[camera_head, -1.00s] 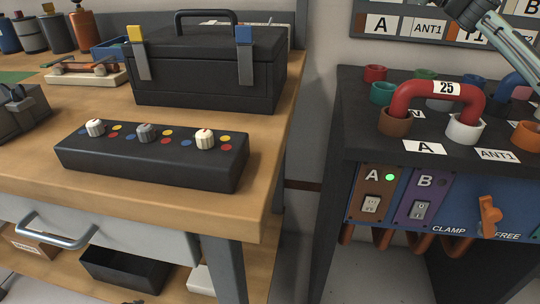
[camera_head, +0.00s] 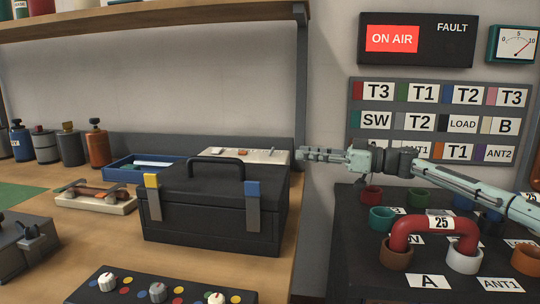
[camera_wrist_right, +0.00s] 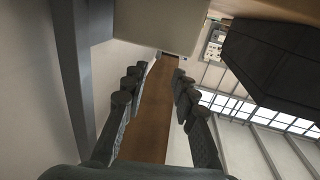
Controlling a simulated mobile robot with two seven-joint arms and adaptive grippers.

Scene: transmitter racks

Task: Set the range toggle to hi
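I cannot make out a toggle labelled range. A pale instrument box (camera_head: 262,156) stands at the back right of the bench behind the black toolbox, with small fittings on top too small to read. My right gripper (camera_head: 303,155) reaches in from the right, just right of that box and apart from it. In the right wrist view my gripper (camera_wrist_right: 152,88) is open, with nothing between its fingers. A pale box (camera_wrist_right: 160,22) fills the top centre there, with a small panel with dark fittings (camera_wrist_right: 215,45) beside it. My left gripper is not in view.
The black toolbox (camera_head: 215,212) stands in front of the pale box. A blue tray (camera_head: 145,168) is behind it to the left. A grey shelf post (camera_head: 301,90) rises beside my right gripper. The rack top (camera_head: 345,275) with red link (camera_head: 440,222) lies below my right arm.

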